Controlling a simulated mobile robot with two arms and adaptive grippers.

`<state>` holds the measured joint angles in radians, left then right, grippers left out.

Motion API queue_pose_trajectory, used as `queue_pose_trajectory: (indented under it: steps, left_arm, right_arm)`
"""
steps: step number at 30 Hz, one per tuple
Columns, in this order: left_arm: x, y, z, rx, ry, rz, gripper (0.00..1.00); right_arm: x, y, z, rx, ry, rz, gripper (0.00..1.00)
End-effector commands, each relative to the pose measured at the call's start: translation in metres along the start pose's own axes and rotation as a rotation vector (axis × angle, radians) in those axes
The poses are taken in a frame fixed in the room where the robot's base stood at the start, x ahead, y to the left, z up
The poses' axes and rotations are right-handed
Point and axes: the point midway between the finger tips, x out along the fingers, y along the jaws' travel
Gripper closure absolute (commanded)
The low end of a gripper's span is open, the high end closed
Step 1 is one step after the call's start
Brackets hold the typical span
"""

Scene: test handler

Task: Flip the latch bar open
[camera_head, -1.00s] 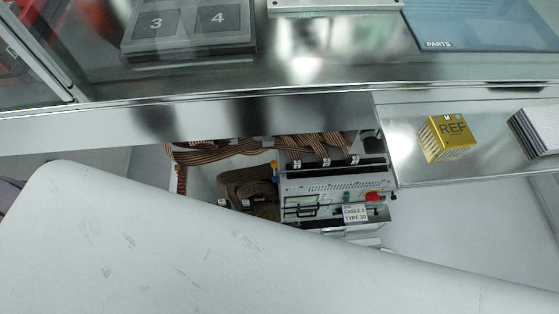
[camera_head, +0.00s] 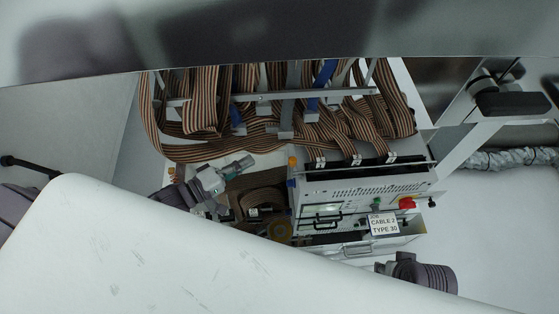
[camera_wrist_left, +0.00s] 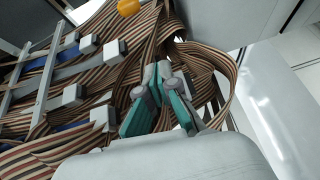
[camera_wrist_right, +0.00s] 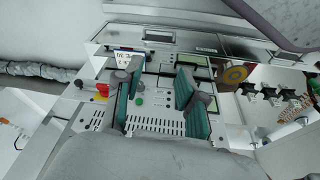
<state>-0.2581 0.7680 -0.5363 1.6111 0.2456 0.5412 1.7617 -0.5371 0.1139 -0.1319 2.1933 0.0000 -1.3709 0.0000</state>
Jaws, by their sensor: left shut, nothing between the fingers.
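A long thin grey bar (camera_head: 275,96) runs across the striped ribbon cables in the head view; it looks like the latch bar. Grey bars also show at the left of the left wrist view (camera_wrist_left: 44,80). I cannot tell from its look whether the bar is latched. My left gripper (camera_head: 247,162) is below the bar and left of the instrument box. Its teal fingers (camera_wrist_left: 160,68) are shut and empty, close in front of the striped cables. My right gripper (camera_wrist_right: 158,70) is open and empty over the box's front panel; its fingers do not show in the head view.
The instrument box (camera_head: 350,192) carries a label (camera_head: 384,224) reading "CABLE 2 TYPE 30" and a red knob (camera_head: 407,203). Striped cables (camera_head: 205,105) hang with white and blue connectors. A silvery hose (camera_head: 510,158) is at the right.

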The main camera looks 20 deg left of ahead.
Motion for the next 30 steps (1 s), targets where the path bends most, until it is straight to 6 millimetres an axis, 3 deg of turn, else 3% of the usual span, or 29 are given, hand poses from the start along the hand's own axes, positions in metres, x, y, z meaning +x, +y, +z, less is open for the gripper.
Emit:
queue_pose_trajectory:
  steps: [6, 17, 23, 30]
  left_arm:
    - [0.001, 0.012, 0.008, -0.074, -0.036, 0.047, 1.00]
    - [0.006, 0.013, 0.007, -0.071, -0.034, 0.046, 1.00]
    - [0.034, 0.013, 0.008, -0.071, -0.033, 0.050, 1.00]
    - [0.083, 0.015, 0.010, -0.070, -0.033, 0.050, 1.00]
  right_arm:
    - [-0.012, 0.001, -0.001, 0.001, 0.007, 0.002, 0.60]
    - [-0.013, 0.001, -0.002, 0.001, 0.009, 0.001, 0.60]
    - [-0.028, 0.001, -0.003, 0.002, 0.020, 0.003, 0.60]
    - [-0.056, 0.002, -0.002, 0.003, 0.034, 0.005, 0.60]
